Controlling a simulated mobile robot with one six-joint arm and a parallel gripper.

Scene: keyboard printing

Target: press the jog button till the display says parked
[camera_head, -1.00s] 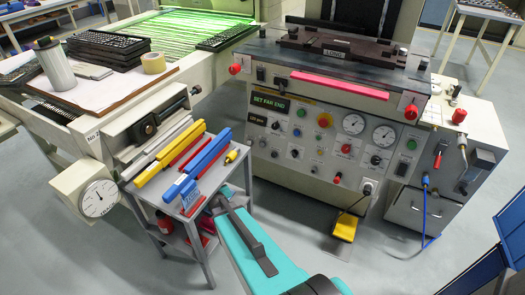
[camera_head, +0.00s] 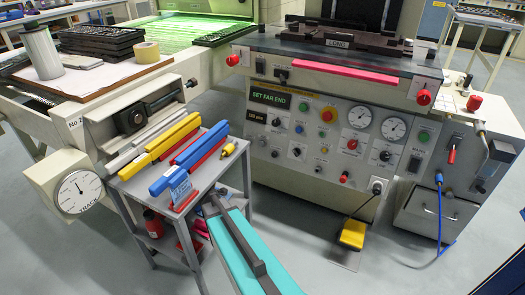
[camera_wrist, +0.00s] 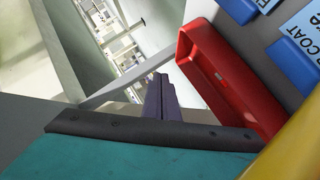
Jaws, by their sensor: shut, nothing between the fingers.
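The display (camera_head: 281,99) on the machine's grey front panel shows green text reading "SET FAR END". In the wrist view, my gripper (camera_wrist: 160,98) shows as dark fingers held together and empty, beside a red tray. In the head view my teal arm reaches toward the small cart, left of the panel; its fingertips are not clear there.
The grey cart (camera_head: 232,181) holds yellow, blue and red bars close to my arm. A red tray (camera_wrist: 228,85) is near the gripper. A yellow foot pedal (camera_head: 353,234) with a cable sits on the floor. Open floor lies before the panel.

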